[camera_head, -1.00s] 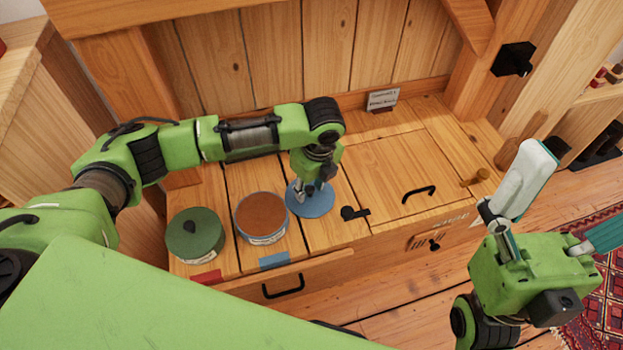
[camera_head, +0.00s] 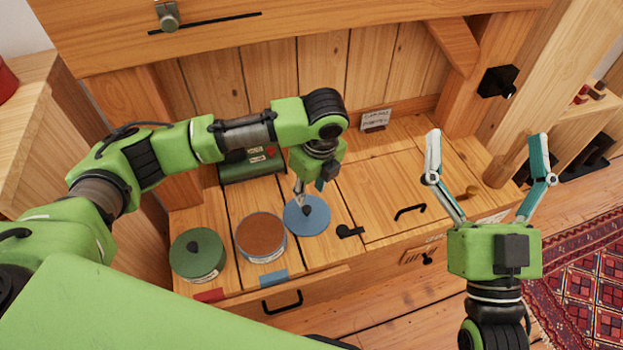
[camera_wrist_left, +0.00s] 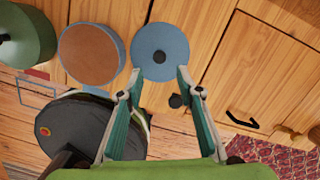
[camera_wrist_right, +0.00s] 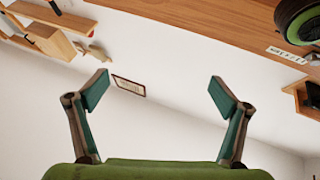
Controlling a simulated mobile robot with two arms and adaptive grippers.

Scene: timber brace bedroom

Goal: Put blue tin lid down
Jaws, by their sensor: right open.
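The blue tin lid (camera_head: 318,222) lies flat on the wooden worktop, right of the open tin (camera_head: 262,237) with its brown contents. Its dark knob faces up. My left gripper (camera_head: 309,188) is above the lid. My right gripper (camera_head: 489,157) is raised, open and empty, at the right.
A green lidded tin (camera_head: 197,255) stands left of the open tin. A green box (camera_head: 250,167) is behind, partly hidden by my left arm. A black latch (camera_head: 350,231) and a hatch handle (camera_head: 410,211) lie right of the lid.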

